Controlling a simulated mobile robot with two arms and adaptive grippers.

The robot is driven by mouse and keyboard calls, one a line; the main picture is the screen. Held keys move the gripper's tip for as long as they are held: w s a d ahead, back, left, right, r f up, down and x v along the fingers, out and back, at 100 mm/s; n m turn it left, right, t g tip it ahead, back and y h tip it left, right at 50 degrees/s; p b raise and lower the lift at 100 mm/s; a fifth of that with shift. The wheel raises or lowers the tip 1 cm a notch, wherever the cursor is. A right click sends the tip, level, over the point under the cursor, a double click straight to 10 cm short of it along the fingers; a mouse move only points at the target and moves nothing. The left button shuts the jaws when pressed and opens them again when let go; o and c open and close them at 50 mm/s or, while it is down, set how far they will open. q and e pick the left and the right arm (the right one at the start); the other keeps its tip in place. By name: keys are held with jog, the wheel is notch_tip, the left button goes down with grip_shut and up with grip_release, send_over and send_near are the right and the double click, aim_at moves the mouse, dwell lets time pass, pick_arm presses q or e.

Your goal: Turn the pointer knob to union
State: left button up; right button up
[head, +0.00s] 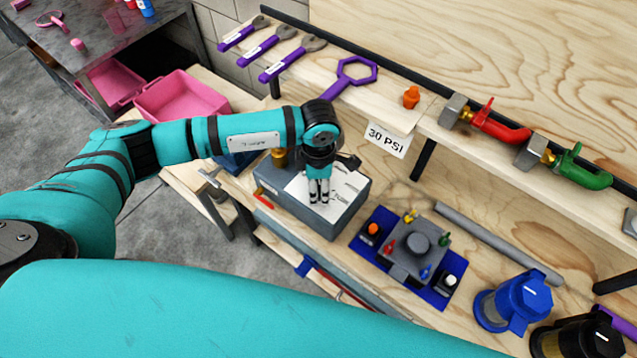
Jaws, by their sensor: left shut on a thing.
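A grey box (285,208) stands on the wooden bench, with a white printed label sheet (345,190) on its top. My left gripper (319,200) points down at the middle of this sheet, with its fingers close together. It is shut on the pointer knob, which the fingers almost wholly hide. Short printed words lie around the fingers, but they are too small to read surely, so I cannot tell which mark the pointer faces. My right gripper is not in view.
A blue tray with a grey plate (400,262) and small coloured knobs lies right of the box. A grey rod (500,243) and a blue filter housing (512,301) lie farther right.

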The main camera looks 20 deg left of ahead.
pick_arm(q)
jog(key=shift+c, duration=0.6)
jog(key=shift+w+f+m+b, duration=0.15)
jog(key=shift+m+b, duration=0.25)
jog(key=shift+b, duration=0.45)
jog(key=m+b, duration=0.5)
jog(key=b, duration=0.2)
jog(key=shift+f+b, duration=0.1)
jog(key=shift+b, duration=0.25)
jog(key=shift+r+m+b, duration=0.25)
jog(key=shift+m+b, duration=0.85)
jog(key=shift+b, duration=0.25)
jog(key=shift+r, duration=0.1)
jog(key=o, duration=1.2)
